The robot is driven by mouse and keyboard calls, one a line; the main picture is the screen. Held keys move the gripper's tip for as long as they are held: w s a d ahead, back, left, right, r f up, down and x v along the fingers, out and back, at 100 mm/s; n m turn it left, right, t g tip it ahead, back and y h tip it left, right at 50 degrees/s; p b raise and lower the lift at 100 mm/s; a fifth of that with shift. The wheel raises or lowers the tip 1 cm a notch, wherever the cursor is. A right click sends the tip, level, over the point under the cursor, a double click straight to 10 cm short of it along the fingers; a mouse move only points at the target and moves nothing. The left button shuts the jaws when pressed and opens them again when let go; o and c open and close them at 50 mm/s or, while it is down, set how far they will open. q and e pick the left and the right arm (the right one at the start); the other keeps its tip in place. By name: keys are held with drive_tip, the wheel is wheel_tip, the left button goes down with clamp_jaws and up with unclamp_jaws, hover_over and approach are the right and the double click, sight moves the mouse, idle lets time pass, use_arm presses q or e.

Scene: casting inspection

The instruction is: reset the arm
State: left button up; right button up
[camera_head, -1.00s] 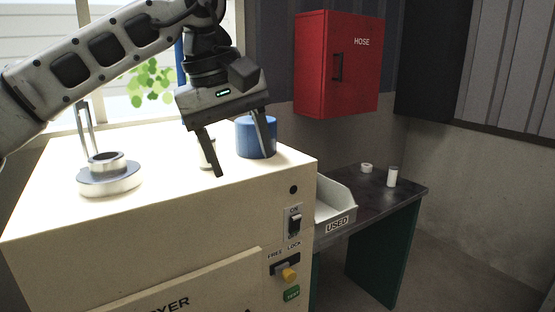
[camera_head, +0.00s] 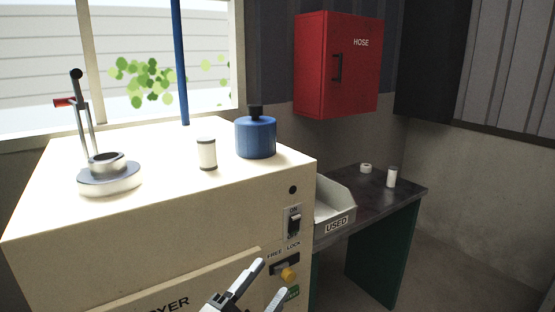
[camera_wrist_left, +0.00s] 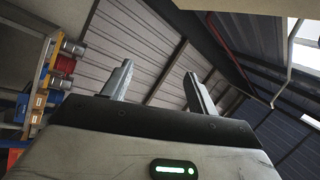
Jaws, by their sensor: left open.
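My left gripper (camera_head: 262,284) shows at the bottom of the head view, low in front of the cream machine (camera_head: 120,235). Its two fingers are apart with nothing between them. In the left wrist view the gripper (camera_wrist_left: 158,85) is open and empty, with the roof behind its fingers. Most of the left arm is below the head view's edge. My right gripper is not in view.
On the machine's top stand a round metal fixture (camera_head: 110,180), a white cylinder (camera_head: 207,155) and a blue canister (camera_head: 256,140). A "USED" tray (camera_head: 335,205) and dark table (camera_head: 400,192) stand right. A red hose cabinet (camera_head: 335,70) hangs behind.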

use_arm(q)
drive_tip(key=s+a+f+n+g+y, duration=0.3)
drive_tip(key=s+a+f+n+y, duration=0.2)
drive_tip(key=s+f+n, duration=0.3)
drive_tip(key=s+a+f+n+g+y, duration=0.4)
drive_tip(key=s+a+f+n, duration=0.3)
drive_tip(key=f, duration=1)
drive_tip(key=shift+s+a+n+y, duration=0.4)
drive_tip(key=shift+s+n+y, duration=0.3)
drive_tip(key=shift+s+n, duration=0.5)
